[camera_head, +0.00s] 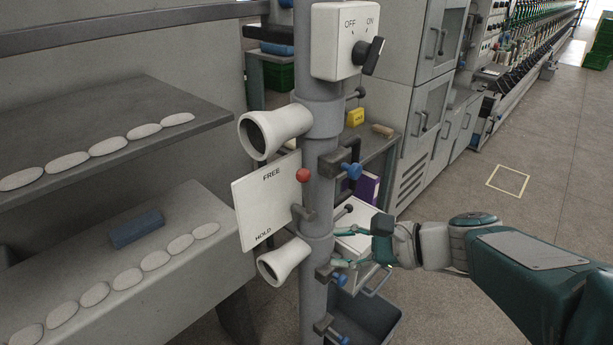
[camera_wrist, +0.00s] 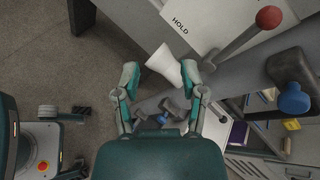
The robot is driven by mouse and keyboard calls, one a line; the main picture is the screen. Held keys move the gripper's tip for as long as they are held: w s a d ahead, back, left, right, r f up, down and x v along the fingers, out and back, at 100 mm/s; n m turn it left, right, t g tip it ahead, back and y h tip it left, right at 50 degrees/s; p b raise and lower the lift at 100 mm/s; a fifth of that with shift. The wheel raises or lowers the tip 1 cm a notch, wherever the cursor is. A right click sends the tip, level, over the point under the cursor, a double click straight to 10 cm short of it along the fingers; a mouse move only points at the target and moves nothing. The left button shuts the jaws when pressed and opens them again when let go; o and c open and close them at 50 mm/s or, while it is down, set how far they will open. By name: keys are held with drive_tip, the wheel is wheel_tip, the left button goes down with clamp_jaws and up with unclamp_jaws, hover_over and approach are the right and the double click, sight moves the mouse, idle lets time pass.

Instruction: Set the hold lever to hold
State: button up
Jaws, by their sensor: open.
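The hold lever has a red ball knob (camera_head: 303,175) on a thin grey arm, mounted on the grey post beside a white plate (camera_head: 266,205). The plate reads FREE at the top and HOLD at the bottom. The knob stands up near the level of FREE. My gripper (camera_head: 340,247) is open and empty, right of the post and lower than the knob. In the wrist view the red knob (camera_wrist: 268,17) is at the upper right, outside my open fingers (camera_wrist: 160,73). A white flared guide (camera_wrist: 165,63) shows between the fingertips; whether they touch it is unclear.
White flared guides sit above (camera_head: 273,130) and below (camera_head: 284,262) the plate. Clamps with blue knobs (camera_head: 348,170) stick out right of the post. An OFF/ON switch box (camera_head: 345,42) is higher up. A grey bin (camera_head: 365,315) stands below. Open floor lies right.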

sight(307, 183)
drive_tip(key=w+d+r+m+t+y, duration=0.25)
drive_tip(key=w+m+t, duration=0.25)
drive_tip(key=w+m, duration=0.25)
drive_tip(key=shift+n+y, duration=0.35)
drive_tip(key=x, duration=1.1)
drive_tip(key=shift+w+a+r, duration=0.15)
drive_tip(key=shift+a, duration=0.15)
clamp_jaws()
